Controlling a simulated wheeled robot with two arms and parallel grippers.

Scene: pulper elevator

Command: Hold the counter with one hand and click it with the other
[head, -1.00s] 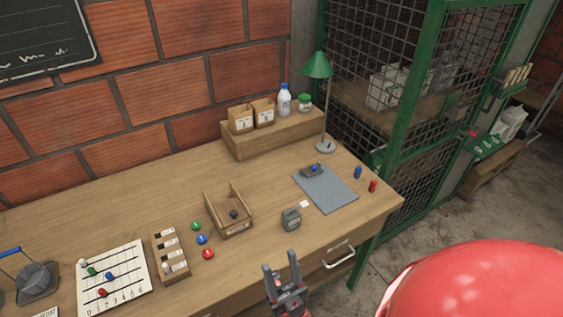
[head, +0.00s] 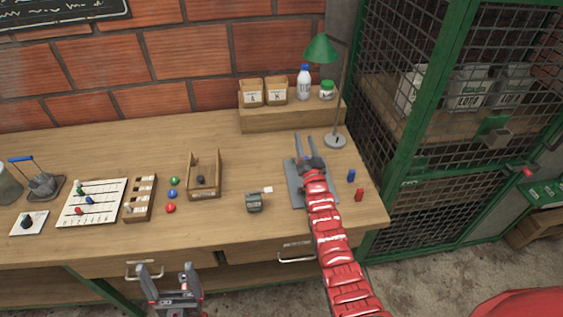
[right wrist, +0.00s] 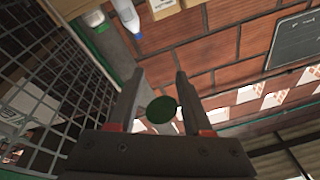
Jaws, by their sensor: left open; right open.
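The counter appears to be the small grey-green box (head: 254,202) near the front of the bench, standing free with nothing touching it. My left gripper (head: 168,272) is open and empty in front of the bench's front edge, left of the counter and nearer to me. My right gripper (head: 304,143) is open over the blue-grey mat (head: 295,193), right of and beyond the counter. The right wrist view shows its two spread fingers (right wrist: 155,95) with nothing held; the counter is not in that view. My red-sleeved right arm covers part of the mat.
The desk lamp (head: 320,48) and the shelf box (head: 290,119) with bottle and jar stand beyond my right gripper. A wooden tray (head: 204,190) is left of the counter. Blue (head: 351,175) and red (head: 359,194) pieces stand right of my arm. Green mesh fencing (head: 440,170) bounds the right.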

